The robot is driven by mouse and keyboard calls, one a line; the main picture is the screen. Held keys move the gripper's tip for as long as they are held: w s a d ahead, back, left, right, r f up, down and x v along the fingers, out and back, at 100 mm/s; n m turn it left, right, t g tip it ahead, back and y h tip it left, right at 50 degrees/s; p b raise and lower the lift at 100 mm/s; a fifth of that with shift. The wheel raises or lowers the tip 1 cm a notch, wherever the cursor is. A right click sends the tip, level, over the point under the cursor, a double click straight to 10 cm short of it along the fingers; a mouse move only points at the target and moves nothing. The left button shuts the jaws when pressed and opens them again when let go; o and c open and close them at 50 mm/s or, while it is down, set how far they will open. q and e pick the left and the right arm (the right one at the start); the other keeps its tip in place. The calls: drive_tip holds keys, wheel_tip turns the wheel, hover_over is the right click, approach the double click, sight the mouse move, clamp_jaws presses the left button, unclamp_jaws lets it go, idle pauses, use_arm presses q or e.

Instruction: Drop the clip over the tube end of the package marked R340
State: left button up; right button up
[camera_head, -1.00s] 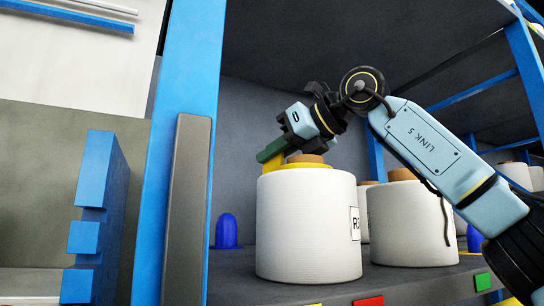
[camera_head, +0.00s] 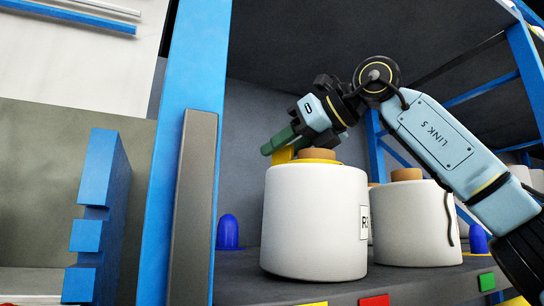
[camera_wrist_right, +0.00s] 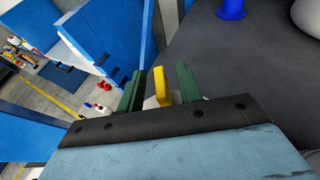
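The nearest white package (camera_head: 315,222) stands upright on the grey shelf. Its label (camera_head: 364,222) is turned sideways and reads only "R3"; the rest is hidden. A tan tube end (camera_head: 318,154) sticks up from its top. The yellow clip (camera_head: 313,161) lies low around the tube end on the package top, with a raised tab at the left. My right gripper (camera_head: 277,145) has green fingers above the package's left top edge. In the right wrist view the clip's yellow tab (camera_wrist_right: 160,86) stands between the open fingers, with gaps on both sides. My left gripper is out of view.
A second white package (camera_head: 412,225) stands close at right, with more behind. A blue peg (camera_head: 228,232) stands to the left. A blue rack post (camera_head: 190,120) and grey bar (camera_head: 193,200) border the shelf at left.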

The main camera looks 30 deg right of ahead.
drive_tip(key=v, duration=1.1)
drive_tip(key=shift+s+d, duration=0.1)
drive_tip(key=shift+d, duration=0.1)
drive_tip(key=shift+s+d, duration=0.2)
drive_tip(key=shift+d, duration=0.05)
drive_tip(key=shift+w+a+r, duration=0.1)
drive_tip(key=shift+a, duration=0.05)
